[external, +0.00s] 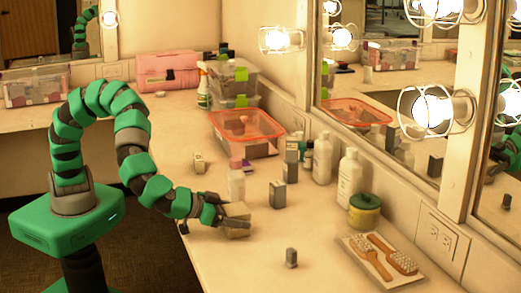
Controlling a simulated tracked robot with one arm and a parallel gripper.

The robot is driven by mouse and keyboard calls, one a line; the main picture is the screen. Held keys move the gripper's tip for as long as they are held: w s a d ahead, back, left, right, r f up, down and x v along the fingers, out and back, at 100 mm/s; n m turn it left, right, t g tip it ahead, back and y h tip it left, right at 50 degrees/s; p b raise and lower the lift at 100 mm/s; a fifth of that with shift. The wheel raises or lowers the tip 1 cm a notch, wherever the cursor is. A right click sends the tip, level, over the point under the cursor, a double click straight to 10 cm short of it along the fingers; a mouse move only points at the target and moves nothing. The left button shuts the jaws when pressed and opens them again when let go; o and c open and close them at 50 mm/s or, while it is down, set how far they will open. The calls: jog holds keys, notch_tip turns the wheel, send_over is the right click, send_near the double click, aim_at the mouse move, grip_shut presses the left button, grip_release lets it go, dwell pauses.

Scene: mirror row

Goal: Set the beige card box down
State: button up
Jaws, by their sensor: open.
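The beige card box (237,214) is at the left edge of the counter (233,268), between the fingers of my gripper (234,225). My gripper is open around it, one finger on the near side and one on the far side. The box looks to be at counter height; I cannot tell whether its underside fully rests on the surface. Part of the box is hidden by the fingers.
Small grey boxes (277,195), white bottles (349,178), a green-lidded jar (364,210) and a brush tray (381,260) stand to the right. A small grey item (291,257) is in front. An orange-rimmed tub (246,133) is behind.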

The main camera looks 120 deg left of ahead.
jog(key=p+v, duration=0.3)
jog(key=v, duration=0.7)
jog(key=shift+d+r, duration=0.2)
jog(key=shift+s+d+r, duration=0.15)
jog(key=shift+s+d, duration=0.2)
jog(key=shift+s, duration=0.15)
